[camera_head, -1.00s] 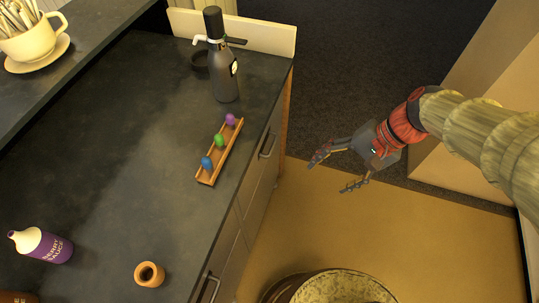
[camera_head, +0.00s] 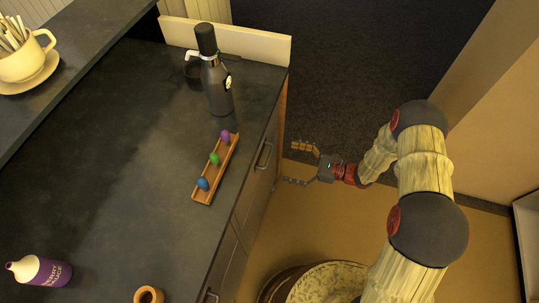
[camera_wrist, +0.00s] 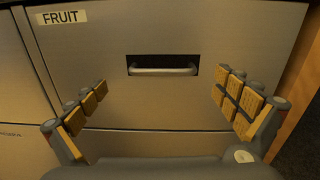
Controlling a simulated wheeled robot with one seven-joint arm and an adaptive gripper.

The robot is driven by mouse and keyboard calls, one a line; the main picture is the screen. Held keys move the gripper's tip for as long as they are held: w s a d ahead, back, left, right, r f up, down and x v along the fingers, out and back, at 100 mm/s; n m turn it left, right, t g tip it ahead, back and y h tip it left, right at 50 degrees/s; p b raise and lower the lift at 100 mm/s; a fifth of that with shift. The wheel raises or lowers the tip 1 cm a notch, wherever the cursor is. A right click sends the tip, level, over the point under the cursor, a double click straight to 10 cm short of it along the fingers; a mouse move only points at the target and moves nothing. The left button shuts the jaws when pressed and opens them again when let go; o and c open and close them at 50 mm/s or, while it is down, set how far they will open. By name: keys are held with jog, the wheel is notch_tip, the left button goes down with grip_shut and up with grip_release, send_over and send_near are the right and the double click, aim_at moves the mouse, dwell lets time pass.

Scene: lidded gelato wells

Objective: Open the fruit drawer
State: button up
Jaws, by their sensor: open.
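The fruit drawer (camera_wrist: 150,105) has a metal front with a "FRUIT" label at its upper left, and it is shut. Its bar handle (camera_wrist: 163,70) sits in a dark recess, centred between my fingers in the wrist view. In the head view the handle (camera_head: 264,155) shows on the counter's right side. My gripper (camera_head: 291,164) is open and empty, facing the drawer front with its fingers apart. It is short of the handle and not touching it. The fingers (camera_wrist: 166,95) also show in the wrist view, one on each side of the handle.
The counter top (camera_head: 110,150) holds a dark bottle (camera_head: 216,85), a wooden rack (camera_head: 205,192) with coloured egg-like pieces, a purple sauce bottle (camera_head: 40,271) and a small wooden cup (camera_head: 148,295). A patterned round seat (camera_head: 335,280) stands on the floor. A beige panel (camera_head: 490,130) stands at right.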

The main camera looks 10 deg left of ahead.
aim_at(270, 156)
jog(key=shift+m+t, duration=0.3)
jog(key=a, duration=0.2)
jog(key=a+f, duration=0.1)
jog(key=a, duration=0.2)
jog(key=a+b, duration=0.1)
jog(key=a, duration=0.1)
jog(key=shift+w+a+f, duration=0.15)
jog(key=shift+w+a, duration=0.2)
jog(key=shift+a, duration=0.05)
jog(key=shift+c, duration=0.7)
jog(key=shift+d, duration=0.1)
jog(key=c, duration=1.3)
